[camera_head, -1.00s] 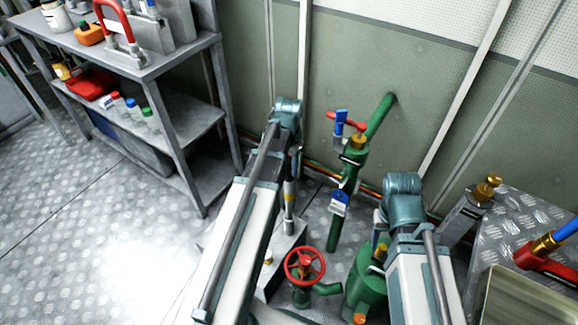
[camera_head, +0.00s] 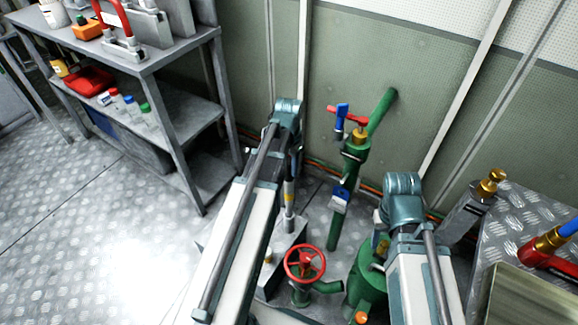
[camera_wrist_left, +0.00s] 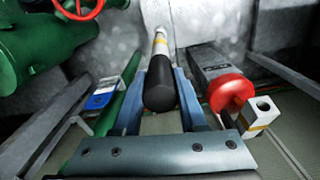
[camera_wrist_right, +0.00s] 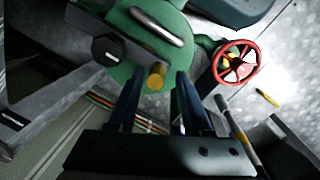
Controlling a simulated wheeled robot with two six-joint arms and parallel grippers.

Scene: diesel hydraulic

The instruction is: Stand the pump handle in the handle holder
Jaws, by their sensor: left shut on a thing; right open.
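The pump handle (camera_head: 289,196) is a pale rod with a yellow band and a black grip (camera_wrist_left: 160,90). My left gripper (camera_wrist_left: 159,76) is shut on it at the black grip. In the head view the handle hangs roughly upright below my left wrist, its lower end over a grey box-like base (camera_head: 285,242). I cannot tell whether it touches that base. No handle holder can be told apart for certain. The handle's rod also shows in the right wrist view (camera_wrist_right: 238,132). My right gripper (camera_wrist_right: 157,82) is open and empty, facing a brass fitting on the green pump body.
A red handwheel (camera_head: 305,263) stands close right of the handle. Green pipework (camera_head: 353,160) with red and blue levers rises behind it. The green pump body (camera_head: 368,280) is near my right arm. A metal shelf (camera_head: 175,60) is at left, with open floor before it.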

